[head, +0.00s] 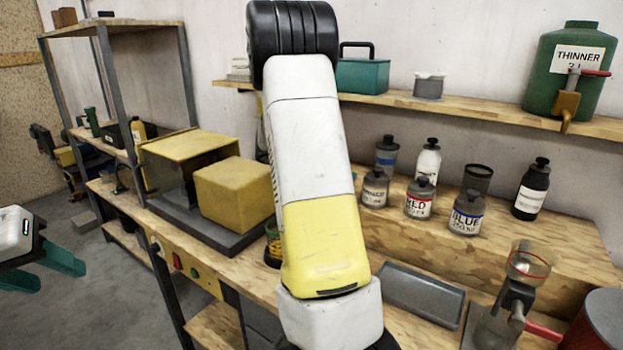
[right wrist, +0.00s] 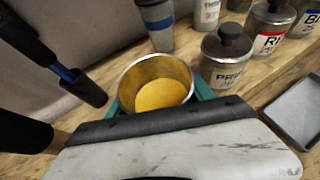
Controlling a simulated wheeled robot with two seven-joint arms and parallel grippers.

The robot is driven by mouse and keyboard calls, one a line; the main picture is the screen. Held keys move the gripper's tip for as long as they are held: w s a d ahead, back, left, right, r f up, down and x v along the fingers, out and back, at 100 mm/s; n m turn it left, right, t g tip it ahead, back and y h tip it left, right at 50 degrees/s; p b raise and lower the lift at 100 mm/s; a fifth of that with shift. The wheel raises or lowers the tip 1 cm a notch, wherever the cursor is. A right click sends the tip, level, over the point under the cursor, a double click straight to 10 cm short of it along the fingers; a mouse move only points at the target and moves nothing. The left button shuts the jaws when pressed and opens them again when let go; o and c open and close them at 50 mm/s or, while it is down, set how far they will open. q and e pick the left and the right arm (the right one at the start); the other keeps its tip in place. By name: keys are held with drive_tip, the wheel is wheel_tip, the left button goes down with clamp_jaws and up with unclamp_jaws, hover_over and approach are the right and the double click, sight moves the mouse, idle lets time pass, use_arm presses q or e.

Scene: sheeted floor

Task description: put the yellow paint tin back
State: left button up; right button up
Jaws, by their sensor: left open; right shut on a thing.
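The yellow paint tin (right wrist: 160,92) shows in the right wrist view as an open metal tin with yellow paint inside. My right gripper (right wrist: 157,104) is shut on it, with teal fingers on both sides. The tin is beside a grey tin labelled like primer (right wrist: 228,73); I cannot tell whether it touches the wood below. In the head view my right arm hides both tin and right gripper. My left gripper (head: 48,268) is open and empty at the left edge of the head view, over the floor and away from the bench.
Red (head: 420,197) and blue (head: 467,212) labelled tins and several bottles stand on a wooden step (head: 535,245). A grey tray (head: 422,295) and a cup on a stand (head: 528,262) are in front. A green thinner jug (head: 565,85) stands on the shelf above. Yellow boxes are at left.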

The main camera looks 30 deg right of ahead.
drive_tip(key=shift+w+d, duration=0.75)
drive_tip(key=shift+d, duration=0.2)
drive_tip(key=shift+w+d+f, duration=0.1)
drive_tip(key=shift+d+f, duration=0.05)
drive_tip(key=shift+f, duration=1.65)
drive_tip(key=shift+f, duration=0.2)
drive_tip(key=o, duration=1.8)
